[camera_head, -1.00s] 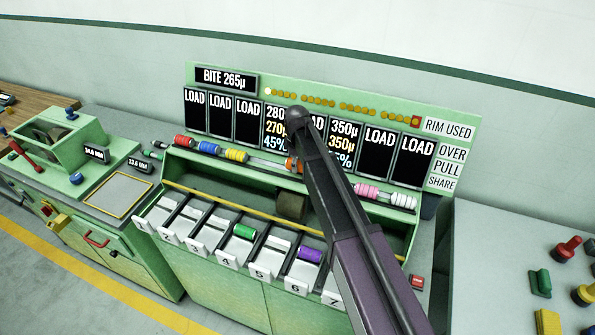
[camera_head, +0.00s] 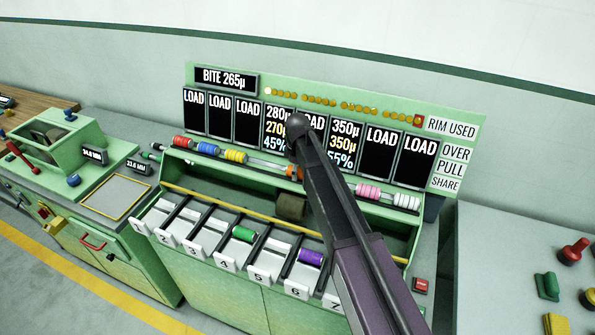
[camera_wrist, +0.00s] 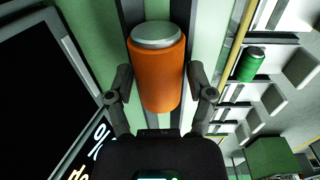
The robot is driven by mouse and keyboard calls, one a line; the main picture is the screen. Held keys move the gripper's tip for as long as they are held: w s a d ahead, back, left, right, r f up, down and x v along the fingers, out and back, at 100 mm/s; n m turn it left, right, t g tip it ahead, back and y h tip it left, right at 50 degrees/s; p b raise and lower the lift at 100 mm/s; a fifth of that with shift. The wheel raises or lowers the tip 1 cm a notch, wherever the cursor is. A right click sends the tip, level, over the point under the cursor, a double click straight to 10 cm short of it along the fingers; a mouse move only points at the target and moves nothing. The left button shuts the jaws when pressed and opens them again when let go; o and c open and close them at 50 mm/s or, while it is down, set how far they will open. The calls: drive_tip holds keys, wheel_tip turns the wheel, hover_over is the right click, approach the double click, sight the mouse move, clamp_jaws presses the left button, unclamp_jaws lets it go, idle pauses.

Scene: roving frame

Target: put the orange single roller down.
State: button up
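The orange roller (camera_wrist: 157,75), with a grey end cap, lies over a grey rail in the wrist view. In the head view it shows as a small orange patch (camera_head: 294,173) in the row of rollers, largely hidden by my arm. My gripper (camera_wrist: 160,88) has one finger on each side of the roller. The fingers look apart from it, with a narrow gap that is clearer on the right. Whether the roller rests fully on the rail is hard to tell.
Red (camera_head: 181,142), blue (camera_head: 207,149), yellow (camera_head: 236,156) and pink (camera_head: 368,191) rollers sit along the same rail. Numbered slots below hold a green roller (camera_head: 243,233) and a purple roller (camera_head: 311,257). A display board (camera_head: 225,81) stands close behind.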

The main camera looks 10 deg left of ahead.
drive_tip(key=shift+o, duration=0.2)
drive_tip(key=shift+r, duration=0.1)
wheel_tip(320, 180, up, 12)
drive_tip(key=p, duration=1.2)
drive_tip(key=shift+s, duration=0.2)
idle(1.0)
drive_tip(key=s+d+m, duration=0.5)
drive_tip(key=s+d, duration=0.1)
drive_tip(key=d, duration=0.6)
drive_tip(key=s+d+m, duration=0.6)
drive_tip(key=s+d, duration=0.1)
drive_tip(key=d, duration=0.4)
drive_tip(key=s+d+m, duration=0.5)
drive_tip(key=s+d, duration=0.1)
drive_tip(key=d, duration=0.6)
drive_tip(key=shift+s+d, duration=0.3)
wheel_tip(320, 180, down, 17)
drive_tip(key=b, duration=1.7)
